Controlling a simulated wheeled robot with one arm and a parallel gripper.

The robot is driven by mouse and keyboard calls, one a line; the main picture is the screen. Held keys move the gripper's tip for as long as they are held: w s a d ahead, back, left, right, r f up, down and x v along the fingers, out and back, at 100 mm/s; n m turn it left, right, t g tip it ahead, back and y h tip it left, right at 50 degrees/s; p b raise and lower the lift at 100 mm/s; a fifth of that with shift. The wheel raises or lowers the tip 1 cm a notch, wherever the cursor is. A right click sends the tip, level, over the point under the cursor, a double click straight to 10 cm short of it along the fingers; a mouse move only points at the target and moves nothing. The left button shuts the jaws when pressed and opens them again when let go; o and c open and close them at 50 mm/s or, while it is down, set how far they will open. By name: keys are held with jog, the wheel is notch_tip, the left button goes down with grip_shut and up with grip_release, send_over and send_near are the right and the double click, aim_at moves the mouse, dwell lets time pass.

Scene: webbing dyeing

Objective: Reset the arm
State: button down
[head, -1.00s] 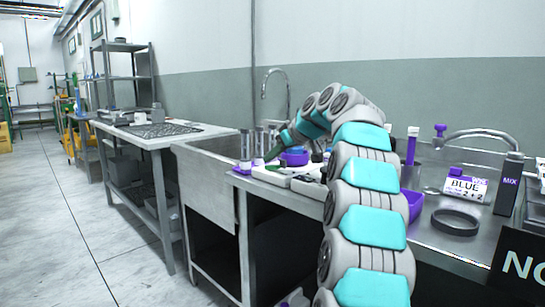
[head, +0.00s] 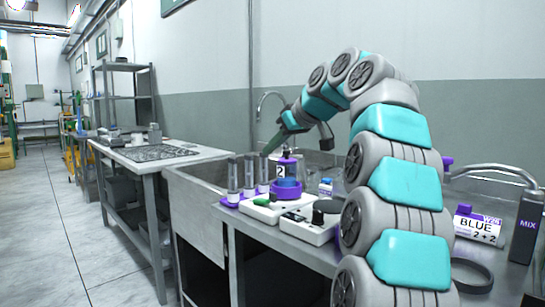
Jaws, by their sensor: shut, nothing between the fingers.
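My arm arches up from the lower right and bends down to the left. At its end, my gripper (head: 267,151) is shut and empty, its dark green tip pointing down and left above the counter. It is in the air over a purple rack (head: 230,201) with several grey cylinders, near a bottle (head: 285,164) marked 2.
White devices (head: 268,208) with a green and a black part lie on the counter's front edge. A bottle labelled BLUE (head: 474,227), a black ring (head: 471,275) and a MIX device (head: 527,226) stand at right.

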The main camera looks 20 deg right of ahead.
jog(key=shift+s+r, duration=0.1)
jog(key=shift+r, duration=0.1)
dwell(0.4)
jog(key=s+a+f+m+g, duration=0.1)
jog(key=s+a+f+g, duration=0.2)
jog(key=s+a+f, duration=0.6)
jog(key=s+a+f+m+g, duration=0.1)
jog(key=s+a+f+g, duration=0.35)
jog(key=f, duration=0.75)
jog(key=s+f+g+h, duration=0.1)
jog(key=s+f, duration=0.5)
jog(key=s, duration=0.3)
jog(key=s+a+f+m+g+h, duration=0.1)
jog(key=s+f, duration=0.6)
jog(key=s, duration=0.3)
jog(key=s+f+m+g+h, duration=0.1)
jog(key=s+f+g, duration=0.1)
jog(key=s+f, duration=0.5)
jog(key=s, duration=0.3)
jog(key=shift+s+a, duration=0.15)
jog(key=shift+a, duration=0.15)
